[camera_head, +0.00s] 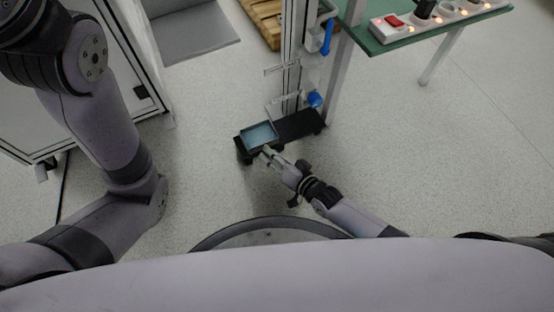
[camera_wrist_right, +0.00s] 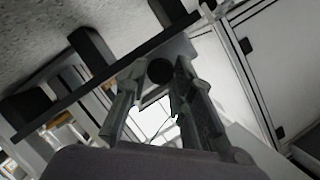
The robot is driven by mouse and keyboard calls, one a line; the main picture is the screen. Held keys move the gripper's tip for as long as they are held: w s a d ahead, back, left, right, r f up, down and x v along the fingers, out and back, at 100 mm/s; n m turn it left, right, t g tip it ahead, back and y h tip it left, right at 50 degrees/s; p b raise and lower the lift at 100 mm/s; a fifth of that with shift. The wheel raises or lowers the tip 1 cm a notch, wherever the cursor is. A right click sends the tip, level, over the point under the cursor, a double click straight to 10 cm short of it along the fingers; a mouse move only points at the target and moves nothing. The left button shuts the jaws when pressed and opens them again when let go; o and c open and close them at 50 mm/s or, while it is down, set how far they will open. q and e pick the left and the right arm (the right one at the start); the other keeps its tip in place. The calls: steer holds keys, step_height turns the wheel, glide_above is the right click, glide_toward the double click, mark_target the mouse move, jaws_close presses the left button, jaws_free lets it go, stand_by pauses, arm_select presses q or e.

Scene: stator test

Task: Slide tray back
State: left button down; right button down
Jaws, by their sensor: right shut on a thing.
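The tray (camera_head: 259,136), a small shallow box with a teal inside and a dark rim, sits at the left end of a low black base (camera_head: 300,124) beside the metal frame. My right gripper (camera_head: 267,153) reaches it from the lower right and is shut at its near edge. In the right wrist view the two fingers (camera_wrist_right: 160,75) close around a dark round knob-like part (camera_wrist_right: 159,71) in front of a grey plate. The exact contact is hard to see. My left arm shows at the left, but its gripper is out of view.
A metal upright (camera_head: 292,60) with blue fittings stands right behind the base. A green-topped table (camera_head: 400,42) with a power strip (camera_head: 385,28) is at the upper right. A white cabinet (camera_head: 60,110) stands at the left. The speckled floor (camera_head: 430,160) to the right is clear.

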steer(key=shift+s+a, duration=0.2)
steer(key=shift+a, duration=0.1)
steer(key=c, duration=1.4)
jaws_free()
steer(key=shift+o, duration=0.2)
steer(key=shift+w, duration=0.1)
steer(key=shift+d, duration=0.2)
steer(key=v, duration=0.7)
